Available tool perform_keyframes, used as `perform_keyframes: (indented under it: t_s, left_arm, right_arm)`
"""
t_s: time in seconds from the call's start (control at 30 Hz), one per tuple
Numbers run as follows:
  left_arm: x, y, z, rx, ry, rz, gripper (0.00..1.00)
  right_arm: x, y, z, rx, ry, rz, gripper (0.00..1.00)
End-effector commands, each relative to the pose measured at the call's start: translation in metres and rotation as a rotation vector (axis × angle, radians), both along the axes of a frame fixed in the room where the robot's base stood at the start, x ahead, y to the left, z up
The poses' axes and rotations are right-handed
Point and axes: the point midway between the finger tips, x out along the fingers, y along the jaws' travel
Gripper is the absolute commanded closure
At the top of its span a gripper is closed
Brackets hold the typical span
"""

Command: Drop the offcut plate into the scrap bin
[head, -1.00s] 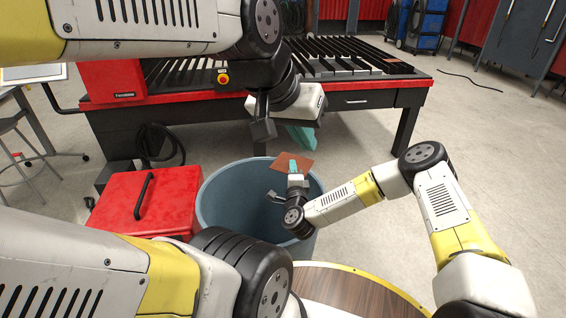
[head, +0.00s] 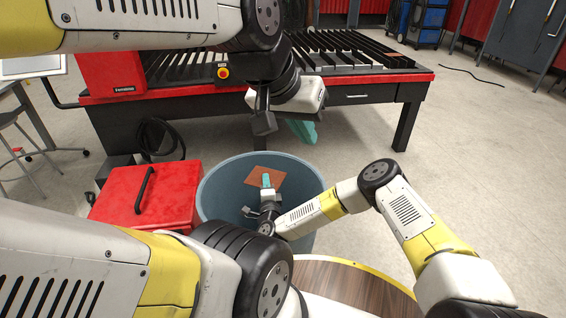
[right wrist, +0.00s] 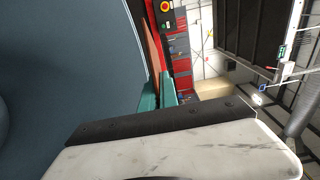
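The offcut plate (head: 275,176) is a thin, rust-brown square in the head view, in front of the inside of the scrap bin (head: 205,205), a round blue-grey tub. My right gripper (head: 266,181) has its teal fingers shut on the plate's near edge. In the right wrist view the fingers (right wrist: 157,93) pinch the plate (right wrist: 152,50), seen nearly edge-on, beside the bin's wall (right wrist: 70,70). My left gripper (head: 302,131) hangs beyond the bin by the cutting table. Only part of its teal fingers shows, so its opening is unclear.
A red box with a black handle (head: 140,200) stands left of the bin. A red-framed slatted cutting table (head: 350,80) stands behind it. A round wood-topped surface with a yellow rim (head: 350,285) is in front.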

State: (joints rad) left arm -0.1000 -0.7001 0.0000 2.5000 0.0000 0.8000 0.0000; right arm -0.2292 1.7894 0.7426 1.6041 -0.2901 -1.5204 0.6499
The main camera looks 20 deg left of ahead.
Motion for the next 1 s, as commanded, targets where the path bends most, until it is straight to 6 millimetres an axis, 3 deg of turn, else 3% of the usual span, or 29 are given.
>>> perform_keyframes:
  t_s: [0.3,0.47,0.83,1.0]
  left_arm:
    - [0.000,0.000,0.000,0.000,0.000,0.000,1.00]
    - [0.000,0.000,0.000,0.000,0.000,0.000,1.00]
    - [0.000,0.000,0.000,0.000,0.000,0.000,1.00]
    - [0.000,0.000,0.000,0.000,0.000,0.000,1.00]
  right_arm:
    - [0.000,0.000,-0.002,0.002,-0.002,0.000,1.00]
    - [0.000,0.000,-0.002,0.002,-0.002,0.000,0.71]
    - [-0.002,-0.001,-0.003,0.000,0.000,0.001,0.71]
    - [-0.022,-0.012,-0.003,0.000,0.001,0.002,0.71]
